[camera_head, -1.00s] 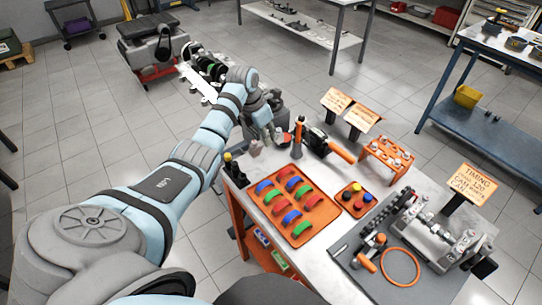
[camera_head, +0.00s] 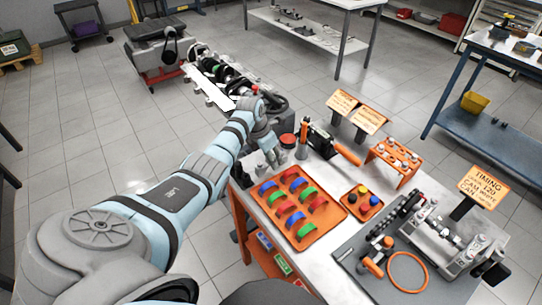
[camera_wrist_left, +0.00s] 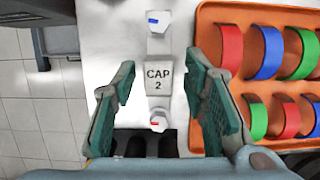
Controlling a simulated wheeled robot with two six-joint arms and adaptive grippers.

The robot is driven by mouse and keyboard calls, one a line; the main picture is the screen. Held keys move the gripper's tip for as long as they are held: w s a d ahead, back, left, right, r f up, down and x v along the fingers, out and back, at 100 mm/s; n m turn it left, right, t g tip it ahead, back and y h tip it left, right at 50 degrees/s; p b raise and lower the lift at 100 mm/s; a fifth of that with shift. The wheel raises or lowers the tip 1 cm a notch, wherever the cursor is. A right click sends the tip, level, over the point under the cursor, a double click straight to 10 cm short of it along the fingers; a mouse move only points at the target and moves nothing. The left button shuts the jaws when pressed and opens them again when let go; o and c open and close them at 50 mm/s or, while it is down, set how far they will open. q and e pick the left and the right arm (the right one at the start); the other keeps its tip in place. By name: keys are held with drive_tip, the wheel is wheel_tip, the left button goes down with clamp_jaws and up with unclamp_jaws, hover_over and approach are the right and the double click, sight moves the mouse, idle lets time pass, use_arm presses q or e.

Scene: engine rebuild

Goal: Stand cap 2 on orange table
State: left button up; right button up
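Cap 2 (camera_wrist_left: 158,80) is a pale grey block labelled "CAP 2", with a bolt head at each end, one marked blue and one red. In the left wrist view it appears over the pale top of the orange table (camera_wrist_left: 100,28), left of the orange tray. My left gripper (camera_wrist_left: 160,85) is open, one finger on each side of the cap, with visible gaps to both. In the head view my left gripper (camera_head: 270,152) is low at the table's far left corner, and I cannot make out the cap there. My right gripper is out of view.
The orange tray (camera_head: 334,226) holds several coloured bearing shells, close to the right finger. A red-topped pot (camera_head: 287,140), an upright orange-handled tool (camera_head: 304,132) and a small orange tray (camera_head: 362,216) stand nearby. The engine block (camera_head: 430,235) is at the right.

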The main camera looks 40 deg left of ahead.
sight(263, 166)
use_arm(q)
drive_tip(key=p+v, duration=0.4)
drive_tip(key=v, duration=0.8)
